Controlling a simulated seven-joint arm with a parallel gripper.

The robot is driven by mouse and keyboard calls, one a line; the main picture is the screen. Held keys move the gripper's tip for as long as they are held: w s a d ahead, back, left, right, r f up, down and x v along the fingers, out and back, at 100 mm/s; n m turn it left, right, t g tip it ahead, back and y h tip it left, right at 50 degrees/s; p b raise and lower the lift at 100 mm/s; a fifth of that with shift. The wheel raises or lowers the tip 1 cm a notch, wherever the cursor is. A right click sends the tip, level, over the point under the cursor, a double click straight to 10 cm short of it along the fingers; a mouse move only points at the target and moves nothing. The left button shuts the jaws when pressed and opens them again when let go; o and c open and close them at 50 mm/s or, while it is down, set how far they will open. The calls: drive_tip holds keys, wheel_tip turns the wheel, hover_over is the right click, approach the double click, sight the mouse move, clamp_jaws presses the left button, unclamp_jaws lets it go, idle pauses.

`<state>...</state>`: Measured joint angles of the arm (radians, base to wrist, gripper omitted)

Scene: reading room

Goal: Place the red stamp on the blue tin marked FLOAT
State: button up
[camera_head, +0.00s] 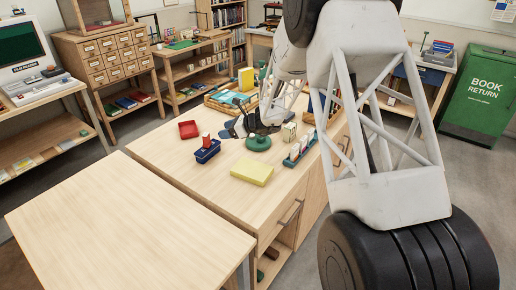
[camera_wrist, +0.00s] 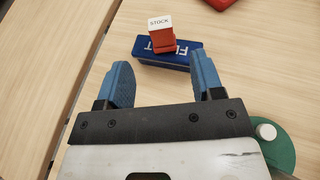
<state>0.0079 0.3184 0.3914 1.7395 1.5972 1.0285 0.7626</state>
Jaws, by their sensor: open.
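The red stamp (camera_wrist: 162,41), with a white top reading STOCK, appears to stand upright on the tin. In the head view the stamp (camera_head: 206,138) also shows on top of the tin (camera_head: 207,154). My gripper (camera_wrist: 162,78) is open and empty. Its blue fingers are spread on the near side of the tin, apart from the stamp. In the head view my gripper (camera_head: 236,130) is just right of the tin, partly hidden by my arm.
A red tray (camera_head: 188,129) lies behind and left of the tin. A green round object (camera_head: 258,143) is close right of my gripper. The desk's near left is clear.

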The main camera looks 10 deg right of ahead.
drive_tip(key=s+d+r+n+g+h, duration=0.2)
drive_tip(key=s+r+n, duration=0.45)
drive_tip(key=s, duration=0.65)
drive_tip(key=s+d+r+n+g+h, duration=0.15)
drive_tip(key=s+r+n, duration=0.25)
drive_tip(key=s+r, duration=0.65)
drive_tip(key=s+d+n+h, duration=0.3)
drive_tip(key=s+n, duration=0.1)
drive_tip(key=s, duration=0.7)
drive_tip(key=s+d+r+n+h, duration=0.1)
drive_tip(key=s+d+n+h, duration=0.2)
drive_tip(key=s, duration=0.8)
drive_tip(key=s+d+n+t+h, duration=0.1)
drive_tip(key=s+d+n+h, duration=0.2)
drive_tip(key=s, duration=0.8)
drive_tip(key=shift+d+r+n, duration=0.35)
drive_tip(key=shift+d+n, duration=0.5)
drive_tip(key=shift+d, duration=0.35)
